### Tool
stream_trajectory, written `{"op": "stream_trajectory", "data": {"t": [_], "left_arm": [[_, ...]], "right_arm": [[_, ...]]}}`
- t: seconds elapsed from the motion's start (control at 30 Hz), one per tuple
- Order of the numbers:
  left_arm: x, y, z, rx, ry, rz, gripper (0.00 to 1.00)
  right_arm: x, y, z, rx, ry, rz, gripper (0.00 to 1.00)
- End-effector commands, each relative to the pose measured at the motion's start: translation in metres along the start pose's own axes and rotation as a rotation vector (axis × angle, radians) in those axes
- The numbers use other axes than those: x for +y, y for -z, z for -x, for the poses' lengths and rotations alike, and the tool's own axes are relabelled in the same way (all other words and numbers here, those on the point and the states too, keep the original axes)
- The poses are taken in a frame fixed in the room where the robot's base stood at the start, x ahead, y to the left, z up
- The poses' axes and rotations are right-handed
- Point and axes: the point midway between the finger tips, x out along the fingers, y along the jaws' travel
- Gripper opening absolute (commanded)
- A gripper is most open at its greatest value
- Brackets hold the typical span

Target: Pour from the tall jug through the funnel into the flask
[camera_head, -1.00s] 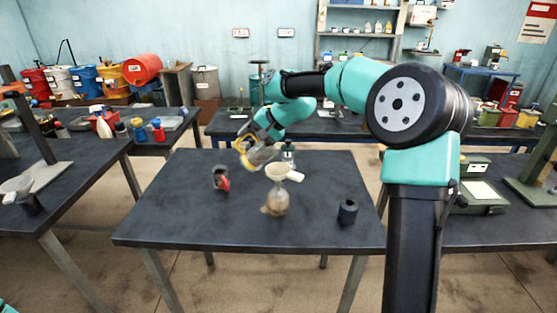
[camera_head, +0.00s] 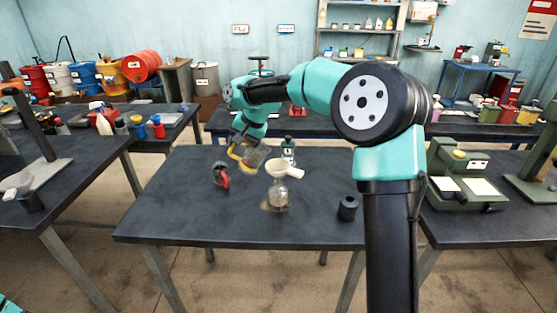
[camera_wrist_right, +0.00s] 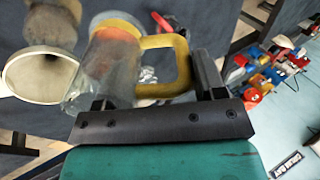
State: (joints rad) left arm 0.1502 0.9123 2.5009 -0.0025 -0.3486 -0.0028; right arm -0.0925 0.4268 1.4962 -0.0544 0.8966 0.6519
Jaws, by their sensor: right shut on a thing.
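The tall jug (camera_head: 256,156) is clear with a yellow handle. My right gripper (camera_head: 238,147) is shut on it and holds it above the table, left of the funnel and slightly tilted. In the right wrist view the jug (camera_wrist_right: 98,75) has amber colour at its far end, and its handle is close to my fingers. The cream funnel (camera_head: 279,169) sits on the round clear flask (camera_head: 277,196), which stands on the table. The wrist view also shows the funnel (camera_wrist_right: 40,78) beside the jug. Flask contents are hard to tell. My left gripper is out of view.
On the dark table (camera_head: 180,215) are a red and black item (camera_head: 221,176) at left, a black cup (camera_head: 347,208) at right and a small bottle (camera_head: 288,150) behind the funnel. The table's front left is clear.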

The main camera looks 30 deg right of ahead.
Motion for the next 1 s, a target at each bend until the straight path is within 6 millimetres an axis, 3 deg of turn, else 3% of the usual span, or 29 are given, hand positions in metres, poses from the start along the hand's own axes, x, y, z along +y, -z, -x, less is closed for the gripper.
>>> {"op": "stream_trajectory", "data": {"t": [0.57,1.0], "left_arm": [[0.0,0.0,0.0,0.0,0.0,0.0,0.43],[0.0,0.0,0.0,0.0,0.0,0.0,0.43]], "right_arm": [[-0.001,-0.001,-0.008,0.001,-0.031,0.006,0.26],[-0.001,-0.006,-0.049,0.007,-0.19,0.026,0.26]]}}
